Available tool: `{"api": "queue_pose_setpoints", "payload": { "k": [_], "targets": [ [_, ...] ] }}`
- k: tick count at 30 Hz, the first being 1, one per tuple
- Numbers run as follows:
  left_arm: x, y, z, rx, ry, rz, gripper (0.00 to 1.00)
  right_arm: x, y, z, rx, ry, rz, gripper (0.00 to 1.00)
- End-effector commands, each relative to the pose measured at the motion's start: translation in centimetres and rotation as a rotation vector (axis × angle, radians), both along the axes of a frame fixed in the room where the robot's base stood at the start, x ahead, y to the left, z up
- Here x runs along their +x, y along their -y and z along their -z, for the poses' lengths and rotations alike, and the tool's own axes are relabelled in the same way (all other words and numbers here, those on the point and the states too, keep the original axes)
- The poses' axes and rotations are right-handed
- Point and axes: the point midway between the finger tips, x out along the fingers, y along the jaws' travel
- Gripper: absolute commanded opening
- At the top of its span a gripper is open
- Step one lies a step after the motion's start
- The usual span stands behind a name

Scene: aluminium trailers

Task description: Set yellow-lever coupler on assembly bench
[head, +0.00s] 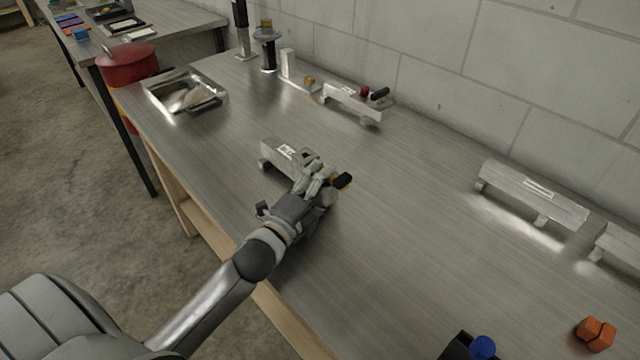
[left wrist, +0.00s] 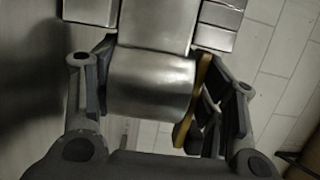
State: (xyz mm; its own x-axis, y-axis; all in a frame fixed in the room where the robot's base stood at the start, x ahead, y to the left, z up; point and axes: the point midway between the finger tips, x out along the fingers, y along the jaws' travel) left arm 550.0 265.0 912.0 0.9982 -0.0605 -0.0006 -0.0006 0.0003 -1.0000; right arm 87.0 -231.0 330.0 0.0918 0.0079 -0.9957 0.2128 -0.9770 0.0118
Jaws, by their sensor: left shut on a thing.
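The yellow-lever coupler (head: 284,156) is a silver metal bar with a white label, over the middle of the bench. Its dark-tipped yellow lever (head: 341,182) sticks out at the right end. My left gripper (head: 318,182) is shut on that end and hides part of it. In the left wrist view, a rounded metal part of the coupler (left wrist: 150,82) sits between the fingers, with a yellow strip beside the right finger. I cannot tell whether the coupler touches the assembly bench (head: 400,250) or hangs just above it. My right gripper is not in view.
Another coupler with a red knob and black handle (head: 352,101) stands near the wall. A metal tray (head: 187,93) is at the back left. The bench middle right is clear.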

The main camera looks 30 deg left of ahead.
Motion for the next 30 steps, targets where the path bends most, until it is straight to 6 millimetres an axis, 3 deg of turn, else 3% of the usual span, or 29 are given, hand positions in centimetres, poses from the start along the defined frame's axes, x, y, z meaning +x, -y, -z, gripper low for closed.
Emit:
{"api": "queue_pose_setpoints", "payload": {
  "k": [8,9,11,23,30],
  "targets": [
    [0.0,0.0,0.0,0.004,0.007,0.001,0.13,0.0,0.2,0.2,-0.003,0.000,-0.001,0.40],
    [0.0,0.0,0.3,0.000,0.000,0.000,0.66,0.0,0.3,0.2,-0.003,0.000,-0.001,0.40],
    [0.0,0.0,0.2,0.000,-0.001,0.000,0.73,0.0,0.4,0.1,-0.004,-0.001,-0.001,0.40],
    [-0.1,0.0,-0.1,0.000,-0.002,0.000,0.73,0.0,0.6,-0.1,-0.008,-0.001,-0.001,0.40],
    [-3.3,-0.2,0.2,0.001,-0.004,0.000,0.73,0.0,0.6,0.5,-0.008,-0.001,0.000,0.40]
  ]
}}
